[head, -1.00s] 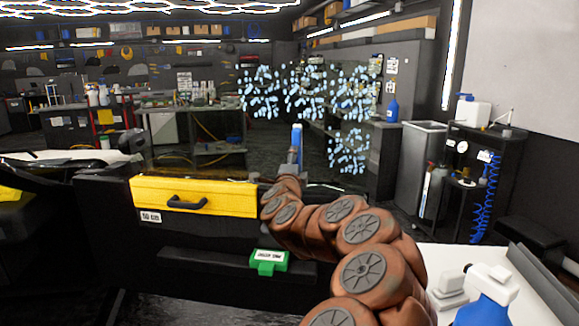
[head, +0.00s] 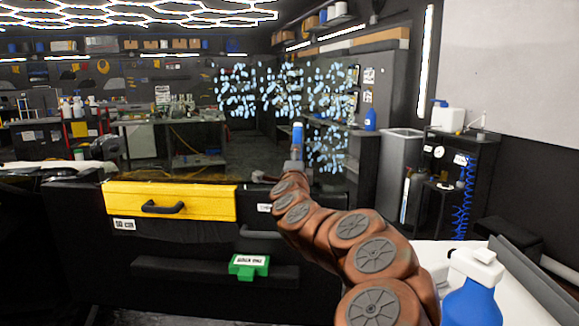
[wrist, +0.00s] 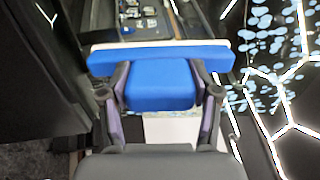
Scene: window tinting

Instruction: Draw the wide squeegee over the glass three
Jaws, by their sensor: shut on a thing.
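My gripper (head: 297,167) is shut on the wide squeegee (head: 298,134), which is blue and stands upright in the head view. In the wrist view my gripper (wrist: 158,88) grips the blue block behind the squeegee's wide blue head (wrist: 215,56), which has a pale edge along its far side. The glass carries patches of pale blue droplets: three in an upper row (head: 237,90) and one lower right patch (head: 327,150). The squeegee is just left of that lower patch in the head view. Droplets also show right of the squeegee in the wrist view (wrist: 265,45). I cannot tell whether its edge touches the glass.
A yellow drawer-like panel (head: 170,201) and a green labelled block (head: 249,266) are on the dark body in front. A blue and white spray bottle (head: 472,290) stands at the lower right. A grey bin (head: 400,178) and a black cart (head: 445,185) stand at the right.

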